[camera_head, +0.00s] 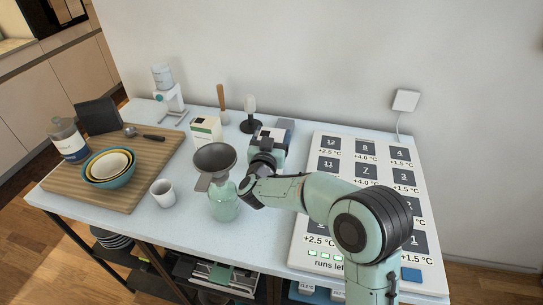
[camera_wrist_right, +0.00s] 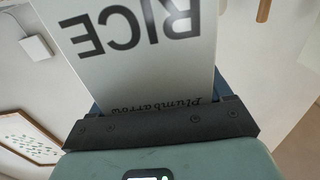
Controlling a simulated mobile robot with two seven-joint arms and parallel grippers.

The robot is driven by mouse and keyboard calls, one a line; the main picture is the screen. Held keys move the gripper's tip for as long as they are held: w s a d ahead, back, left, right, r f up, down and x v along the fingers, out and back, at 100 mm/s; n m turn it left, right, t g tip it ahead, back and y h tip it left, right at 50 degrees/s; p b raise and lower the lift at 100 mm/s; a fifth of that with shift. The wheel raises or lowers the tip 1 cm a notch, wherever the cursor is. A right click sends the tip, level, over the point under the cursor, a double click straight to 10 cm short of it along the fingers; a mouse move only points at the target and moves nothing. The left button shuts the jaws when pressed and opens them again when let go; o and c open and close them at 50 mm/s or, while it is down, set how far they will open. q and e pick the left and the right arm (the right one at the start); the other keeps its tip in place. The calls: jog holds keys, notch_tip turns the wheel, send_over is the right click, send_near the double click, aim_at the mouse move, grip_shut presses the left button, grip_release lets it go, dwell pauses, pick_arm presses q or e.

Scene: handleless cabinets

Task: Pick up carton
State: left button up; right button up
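A pale carton (camera_wrist_right: 145,45) with the upside-down words RICE and Plumbarrow fills the middle of the right wrist view. It stands between the dark blue fingers of my right gripper (camera_wrist_right: 165,108), which show close against its two sides. In the head view my right gripper (camera_head: 272,138) is over the back middle of the table, and the carton is mostly hidden behind it there. A second white box with green on it (camera_head: 206,129) stands to the gripper's left, apart from it. My left gripper is in neither view.
A green glass bottle (camera_head: 224,203) with a dark funnel (camera_head: 214,158) stands in front of the gripper. A white cup (camera_head: 162,193), a wooden board (camera_head: 137,192) with bowls (camera_head: 108,168), and a large white number panel (camera_head: 321,163) flank it. A black-based item (camera_head: 250,125) stands behind.

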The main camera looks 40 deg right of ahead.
jog(key=c, duration=0.4)
jog(key=shift+r, duration=0.1)
jog(key=shift+c, duration=0.2)
